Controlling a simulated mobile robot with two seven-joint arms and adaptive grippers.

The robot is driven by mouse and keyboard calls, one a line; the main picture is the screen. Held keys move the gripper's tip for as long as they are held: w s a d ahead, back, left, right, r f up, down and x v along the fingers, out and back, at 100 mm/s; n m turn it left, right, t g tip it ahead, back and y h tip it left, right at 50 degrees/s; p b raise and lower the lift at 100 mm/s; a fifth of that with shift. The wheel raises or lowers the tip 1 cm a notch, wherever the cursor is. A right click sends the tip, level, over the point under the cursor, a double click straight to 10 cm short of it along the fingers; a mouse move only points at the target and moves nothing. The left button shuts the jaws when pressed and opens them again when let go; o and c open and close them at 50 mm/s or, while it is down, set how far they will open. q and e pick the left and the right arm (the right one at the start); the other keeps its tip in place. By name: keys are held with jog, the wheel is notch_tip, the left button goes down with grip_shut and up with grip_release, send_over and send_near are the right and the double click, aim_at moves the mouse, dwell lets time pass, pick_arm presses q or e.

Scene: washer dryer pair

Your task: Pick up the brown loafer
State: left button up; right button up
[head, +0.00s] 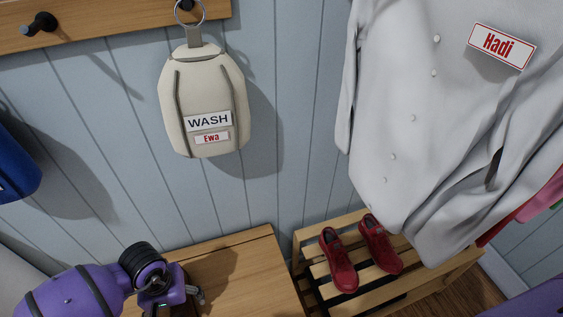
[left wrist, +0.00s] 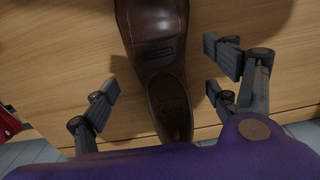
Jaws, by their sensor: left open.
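The brown loafer (left wrist: 158,55) shows in the left wrist view on a wooden surface, its toe end cut off by the top edge. Its dark opening faces the bottom of the picture. My left gripper (left wrist: 163,84) is open, with fingers on both sides of the loafer and gaps between them and the shoe. In the head view my left gripper (head: 196,294) is over the wooden bench (head: 245,262) at the bottom, and the loafer is not visible there. My right gripper is not in view.
Red shoes (head: 339,262) stand on a slatted rack (head: 318,270) to the right of the bench. A white coat tagged Hadi (head: 420,120) hangs above the rack. A cream WASH bag (head: 205,88) hangs above the bench. A red item (left wrist: 8,124) shows at the wrist view's left edge.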

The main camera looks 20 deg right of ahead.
aim_at(183, 309)
pick_arm(q)
jog(key=shift+f, duration=1.55)
jog(key=shift+s+d, duration=0.1)
jog(key=c, duration=1.2)
jog(key=shift+d, duration=0.1)
jog(key=shift+c, duration=0.9)
jog(key=shift+r, duration=0.15)
